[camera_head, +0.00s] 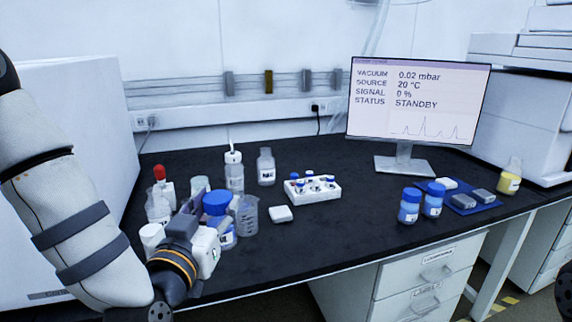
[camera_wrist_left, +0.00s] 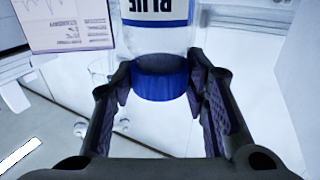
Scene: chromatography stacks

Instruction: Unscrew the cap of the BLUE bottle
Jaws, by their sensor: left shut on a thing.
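The blue bottle shows in the head view by its blue cap (camera_head: 216,202) and part of its body (camera_head: 228,240). The rest is hidden behind my left gripper (camera_head: 204,210). In the left wrist view the clear bottle (camera_wrist_left: 158,40) appears upside down, with a white label reading "BLUE". Its blue cap (camera_wrist_left: 160,84) sits between the two fingers of the left gripper (camera_wrist_left: 158,88). The fingers are shut on the cap from both sides, and the cap is still against the bottle neck. My right gripper does not show.
A beaker (camera_head: 247,216) stands close right of the bottle, with a wash bottle (camera_head: 234,172) behind. A white vial rack (camera_head: 312,190), two blue-capped jars (camera_head: 409,206) (camera_head: 433,199) and a monitor (camera_head: 418,100) are farther right. The bench front centre is clear.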

